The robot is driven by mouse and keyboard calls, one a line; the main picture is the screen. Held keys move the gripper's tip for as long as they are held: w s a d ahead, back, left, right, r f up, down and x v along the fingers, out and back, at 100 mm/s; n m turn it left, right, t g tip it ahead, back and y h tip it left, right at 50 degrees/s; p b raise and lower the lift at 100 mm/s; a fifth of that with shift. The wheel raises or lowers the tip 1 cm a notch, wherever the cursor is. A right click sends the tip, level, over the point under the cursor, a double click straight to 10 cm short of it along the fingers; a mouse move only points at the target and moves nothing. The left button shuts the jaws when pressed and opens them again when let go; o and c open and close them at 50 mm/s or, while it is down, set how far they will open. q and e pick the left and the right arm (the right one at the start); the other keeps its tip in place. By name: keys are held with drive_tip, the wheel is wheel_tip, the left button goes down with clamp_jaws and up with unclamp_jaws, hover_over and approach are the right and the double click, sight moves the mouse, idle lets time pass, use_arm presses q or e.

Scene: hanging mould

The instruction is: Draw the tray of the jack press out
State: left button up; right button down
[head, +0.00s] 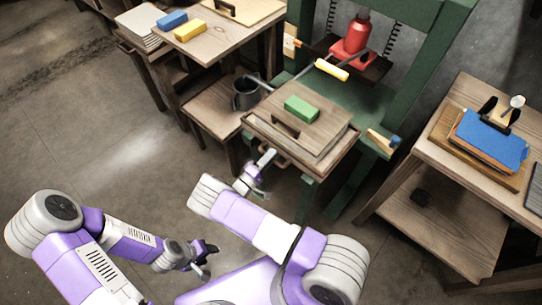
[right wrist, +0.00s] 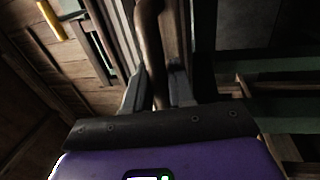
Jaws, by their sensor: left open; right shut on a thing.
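The jack press (head: 403,75) is a green frame with a red bottle jack (head: 354,42) in it. Its wooden tray (head: 338,151) sits low at the front, bearing a board with a dark handle and a green block (head: 301,108). My right gripper (head: 264,166) is at the tray's front edge, shut on the brown tray handle (head: 284,163). In the right wrist view the handle (right wrist: 151,45) runs between the fingers of the gripper (right wrist: 156,88). My left gripper (head: 205,260) is open and empty, low over the floor.
A dark mug (head: 246,94) stands on a low wooden stand left of the press. A table (head: 232,46) behind it bears blue and yellow blocks. A right table (head: 449,150) bears a board with blue cloth. The floor (head: 100,130) at left is clear.

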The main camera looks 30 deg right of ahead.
drive_tip(key=c, duration=1.1)
unclamp_jaws()
drive_tip(key=v, duration=0.7)
drive_tip(key=shift+a, duration=0.3)
drive_tip(key=shift+s, duration=0.1)
